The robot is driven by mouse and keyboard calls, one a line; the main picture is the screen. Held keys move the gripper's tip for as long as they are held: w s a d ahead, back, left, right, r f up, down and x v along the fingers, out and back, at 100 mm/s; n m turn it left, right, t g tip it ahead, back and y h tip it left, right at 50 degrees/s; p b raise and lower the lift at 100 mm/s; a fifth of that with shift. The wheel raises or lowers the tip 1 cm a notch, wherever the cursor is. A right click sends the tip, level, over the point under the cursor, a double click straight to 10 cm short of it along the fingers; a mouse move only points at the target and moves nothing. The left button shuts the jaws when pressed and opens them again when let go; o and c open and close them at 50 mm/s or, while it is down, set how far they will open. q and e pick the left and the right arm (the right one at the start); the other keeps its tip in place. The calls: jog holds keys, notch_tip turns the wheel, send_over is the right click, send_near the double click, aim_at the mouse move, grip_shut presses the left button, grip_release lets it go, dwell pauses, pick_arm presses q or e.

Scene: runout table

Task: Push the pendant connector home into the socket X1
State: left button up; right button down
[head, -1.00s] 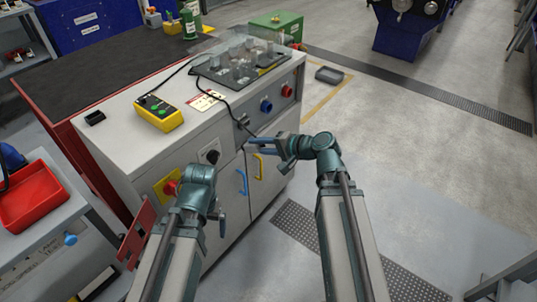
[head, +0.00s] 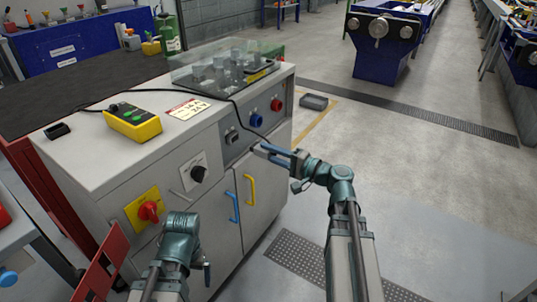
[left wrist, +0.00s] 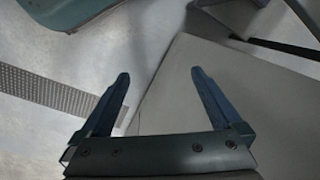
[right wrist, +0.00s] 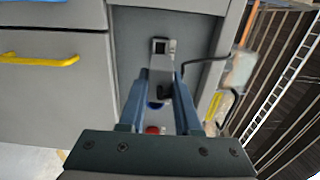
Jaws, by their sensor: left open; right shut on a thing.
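My right gripper (head: 264,149) is shut on the pendant connector (right wrist: 159,72), a grey piece with a dark part between the fingertips. In the head view it is in front of the cabinet's side panel, apart from it and right of a grey socket (head: 232,136), likely X1; its label cannot be read. In the right wrist view this socket (right wrist: 163,46) shows just beyond the connector; contact cannot be judged there. A black cable (head: 215,95) runs from the yellow pendant (head: 133,121) towards the connector.
A blue socket (head: 257,120) and a red one (head: 277,104) are on the same panel. Blue (head: 233,207) and yellow (head: 250,190) handles stick out below. A red rotary switch (head: 149,211) is near my left arm.

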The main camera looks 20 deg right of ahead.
aim_at(253, 146)
jog(key=shift+w, duration=0.1)
jog(key=shift+x, duration=2.8)
jog(key=shift+x, duration=1.4)
jog(key=c, duration=0.5)
grip_release()
jog(key=v, duration=1.3)
jog(key=shift+s+d, duration=0.2)
jog(key=shift+s, duration=0.2)
